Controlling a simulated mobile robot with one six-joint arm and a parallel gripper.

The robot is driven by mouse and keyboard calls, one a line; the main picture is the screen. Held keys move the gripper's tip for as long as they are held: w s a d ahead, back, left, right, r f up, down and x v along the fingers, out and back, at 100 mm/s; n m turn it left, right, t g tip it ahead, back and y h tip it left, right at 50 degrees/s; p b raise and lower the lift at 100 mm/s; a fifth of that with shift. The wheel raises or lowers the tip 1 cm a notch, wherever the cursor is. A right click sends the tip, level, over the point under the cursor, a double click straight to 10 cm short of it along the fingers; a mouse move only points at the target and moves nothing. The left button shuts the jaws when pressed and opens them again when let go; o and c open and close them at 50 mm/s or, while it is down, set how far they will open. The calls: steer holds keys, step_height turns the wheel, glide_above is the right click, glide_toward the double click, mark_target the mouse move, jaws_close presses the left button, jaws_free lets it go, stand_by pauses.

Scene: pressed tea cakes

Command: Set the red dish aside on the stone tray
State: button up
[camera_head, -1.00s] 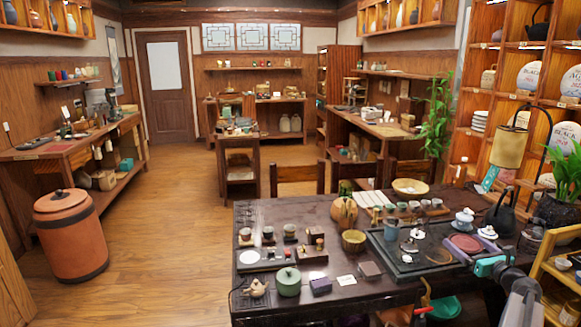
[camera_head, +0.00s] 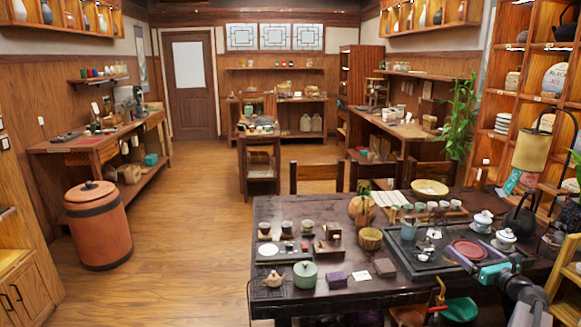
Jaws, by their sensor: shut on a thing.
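The red dish (camera_head: 467,247) is a small round dish near the right end of the dark table. My gripper (camera_head: 473,252) comes in from the lower right, with its teal and grey body in front, and is shut on the red dish. The dish shows over a dark flat tray (camera_head: 408,266), which looks like the stone tray. I cannot tell whether the dish touches the tray or is held just above it. My gripper hides part of the tray's right side.
White lidded cups (camera_head: 503,239) and a black kettle (camera_head: 522,219) stand close to the right of the dish. Chairs (camera_head: 317,178) line the far side.

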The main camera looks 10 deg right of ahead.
steer(key=w+a+f+n+y, duration=0.1)
steer(key=w+a+y, duration=0.1)
steer(key=a, duration=0.6)
steer(key=w+a+f+n+y, duration=0.1)
steer(key=w+a+n+y, duration=0.1)
steer(key=a, duration=0.6)
steer(key=s+a+n+g+y, duration=0.2)
steer(key=a+y, duration=0.1)
steer(key=a, duration=1)
steer(key=s+a+f+n+g+y, duration=0.1)
steer(key=a+n+g+y, duration=0.2)
steer(key=a, duration=1.1)
steer(key=s+a+n+g+y, duration=0.2)
steer(key=a+y, duration=0.1)
steer(key=a, duration=1.1)
steer(key=shift+s+a+f+n+y, duration=0.15)
steer(key=shift+s+f+n+y, duration=0.15)
steer(key=shift+f+n+y, duration=0.1)
steer(key=shift+d, duration=0.5)
steer(key=shift+d, duration=0.15)
